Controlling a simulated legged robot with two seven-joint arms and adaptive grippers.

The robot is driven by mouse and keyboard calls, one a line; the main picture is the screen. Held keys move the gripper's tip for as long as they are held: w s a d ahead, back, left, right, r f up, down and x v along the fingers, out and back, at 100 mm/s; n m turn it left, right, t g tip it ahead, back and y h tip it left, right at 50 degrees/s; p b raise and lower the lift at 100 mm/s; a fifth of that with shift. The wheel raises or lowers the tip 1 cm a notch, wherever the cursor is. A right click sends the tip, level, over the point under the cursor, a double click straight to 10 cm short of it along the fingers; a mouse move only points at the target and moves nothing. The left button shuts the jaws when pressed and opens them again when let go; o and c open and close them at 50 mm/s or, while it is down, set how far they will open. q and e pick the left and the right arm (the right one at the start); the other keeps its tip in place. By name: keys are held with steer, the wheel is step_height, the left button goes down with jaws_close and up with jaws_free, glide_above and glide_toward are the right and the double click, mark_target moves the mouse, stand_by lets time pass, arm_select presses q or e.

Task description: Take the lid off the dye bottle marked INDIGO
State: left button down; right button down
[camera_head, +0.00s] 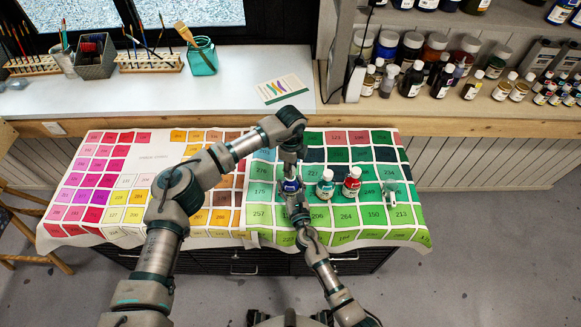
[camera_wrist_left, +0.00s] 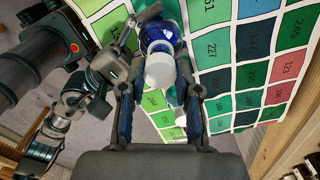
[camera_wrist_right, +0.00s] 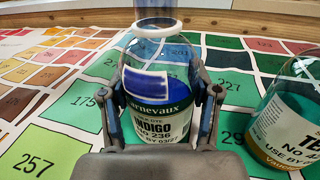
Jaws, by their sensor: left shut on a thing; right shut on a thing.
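The INDIGO dye bottle (camera_wrist_right: 158,123), with a blue body and white label, stands on the green swatch cloth. It shows in the head view (camera_head: 290,187), partly covered by my grippers. My right gripper (camera_head: 297,208) is shut around the bottle's body, one finger on each side of the label. My left gripper (camera_head: 291,165) comes down from above and is shut on the white lid (camera_wrist_left: 160,70). The blue bottle (camera_wrist_left: 162,30) shows beyond the lid in the left wrist view. I cannot tell whether the lid is still seated on the neck.
A teal bottle (camera_head: 325,184) and a red bottle (camera_head: 351,181) with white caps stand close to the right. A swatch cloth (camera_head: 140,160) covers the table. Shelved bottles (camera_head: 410,80) stand behind, right.

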arm_select(q)
steer(key=shift+r, duration=2.05)
arm_select(e)
steer(key=shift+c, duration=0.9)
jaws_free()
